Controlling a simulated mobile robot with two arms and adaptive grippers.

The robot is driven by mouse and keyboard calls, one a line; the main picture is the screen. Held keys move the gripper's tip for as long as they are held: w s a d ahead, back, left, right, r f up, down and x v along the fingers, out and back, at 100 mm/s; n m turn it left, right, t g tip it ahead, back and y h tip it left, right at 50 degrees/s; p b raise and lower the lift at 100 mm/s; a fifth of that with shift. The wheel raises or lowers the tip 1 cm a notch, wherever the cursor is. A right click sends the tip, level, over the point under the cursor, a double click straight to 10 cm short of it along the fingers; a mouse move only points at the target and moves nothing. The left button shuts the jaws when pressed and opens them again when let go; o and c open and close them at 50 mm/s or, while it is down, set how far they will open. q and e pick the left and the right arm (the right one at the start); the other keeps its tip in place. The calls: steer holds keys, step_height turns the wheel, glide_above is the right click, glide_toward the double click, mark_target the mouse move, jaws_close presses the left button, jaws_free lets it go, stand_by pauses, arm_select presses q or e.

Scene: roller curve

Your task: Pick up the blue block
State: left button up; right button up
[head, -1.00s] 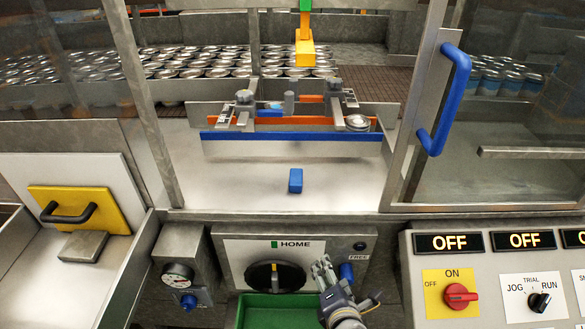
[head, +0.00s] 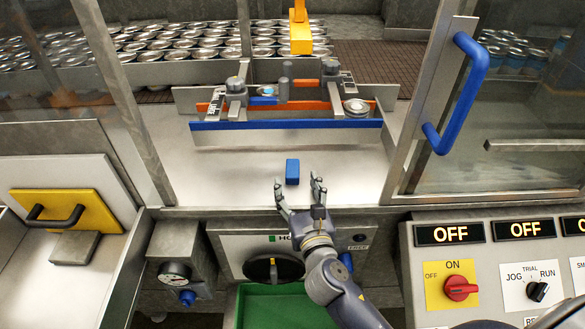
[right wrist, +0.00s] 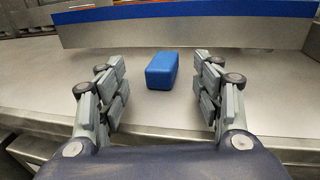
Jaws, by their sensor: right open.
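The blue block (head: 292,172) lies on the metal work surface, in front of the blue-edged guide rail. In the right wrist view the blue block (right wrist: 162,71) sits ahead of the fingertips, roughly midway between them. My right gripper (head: 299,187) is open and empty, with its fingers spread just on the near side of the block. It also shows in the right wrist view (right wrist: 160,88), one finger on each side. I see no contact with the block. My left gripper is not in view.
The blue-edged rail (head: 287,125) stands behind the block. A glass door with a blue handle (head: 463,92) is at the right. A green bin (head: 270,305) and a control panel with OFF displays (head: 449,233) are in front. The surface left of the block is clear.

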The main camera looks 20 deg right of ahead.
mark_target(295, 178)
steer(key=w, duration=0.2)
steer(key=w+p, duration=0.1)
steer(key=w, duration=0.2)
steer(key=shift+w+d+f, duration=0.25)
steer(key=shift+w+d, duration=0.15)
steer(key=shift+c, duration=0.6)
steer(key=c, duration=1.2)
